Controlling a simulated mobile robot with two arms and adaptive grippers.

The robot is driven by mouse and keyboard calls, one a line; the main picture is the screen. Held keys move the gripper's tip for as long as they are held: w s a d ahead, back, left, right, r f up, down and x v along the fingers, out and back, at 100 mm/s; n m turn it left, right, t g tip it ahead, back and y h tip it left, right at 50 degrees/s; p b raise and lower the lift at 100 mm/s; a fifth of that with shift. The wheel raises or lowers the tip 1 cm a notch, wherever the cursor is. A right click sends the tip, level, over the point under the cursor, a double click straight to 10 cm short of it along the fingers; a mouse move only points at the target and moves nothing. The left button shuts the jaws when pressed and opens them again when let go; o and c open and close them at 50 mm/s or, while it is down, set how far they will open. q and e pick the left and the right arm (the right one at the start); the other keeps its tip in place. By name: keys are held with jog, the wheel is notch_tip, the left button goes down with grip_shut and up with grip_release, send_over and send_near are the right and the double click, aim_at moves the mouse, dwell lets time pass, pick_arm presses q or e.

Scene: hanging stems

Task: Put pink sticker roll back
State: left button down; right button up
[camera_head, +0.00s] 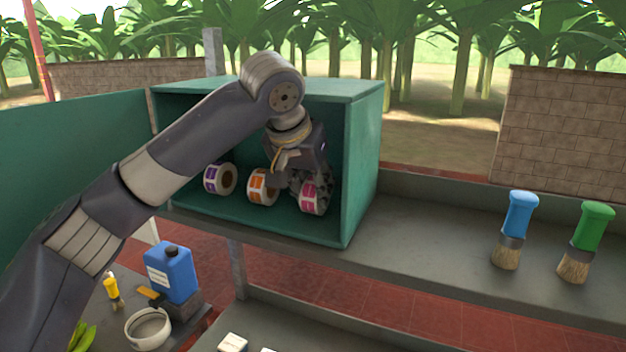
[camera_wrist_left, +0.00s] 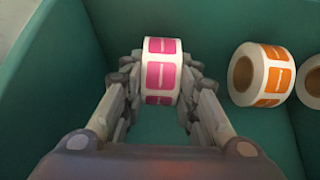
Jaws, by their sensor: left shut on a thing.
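The pink sticker roll (camera_head: 314,194) is inside the green open-fronted box (camera_head: 362,165), near its right wall. My left gripper (camera_head: 304,182) reaches into the box from above and is shut on the pink roll. In the left wrist view the pink roll (camera_wrist_left: 162,72) sits between the two fingers (camera_wrist_left: 160,88), close to the box floor; whether it touches the floor I cannot tell. The orange sticker roll (camera_head: 262,187) is beside it, apart, and also shows in the left wrist view (camera_wrist_left: 262,75). My right gripper is not in view.
A purple sticker roll (camera_head: 220,178) lies further left in the box. A blue brush (camera_head: 519,228) and a green brush (camera_head: 586,240) stand on the grey shelf to the right. A blue jug (camera_head: 170,272) and a white ring (camera_head: 148,328) are below left.

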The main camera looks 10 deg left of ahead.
pick_arm(q)
jog(key=shift+s, duration=0.15)
jog(key=shift+f, duration=0.1)
jog(key=c, duration=1.2)
grip_release()
jog(key=shift+c, duration=0.2)
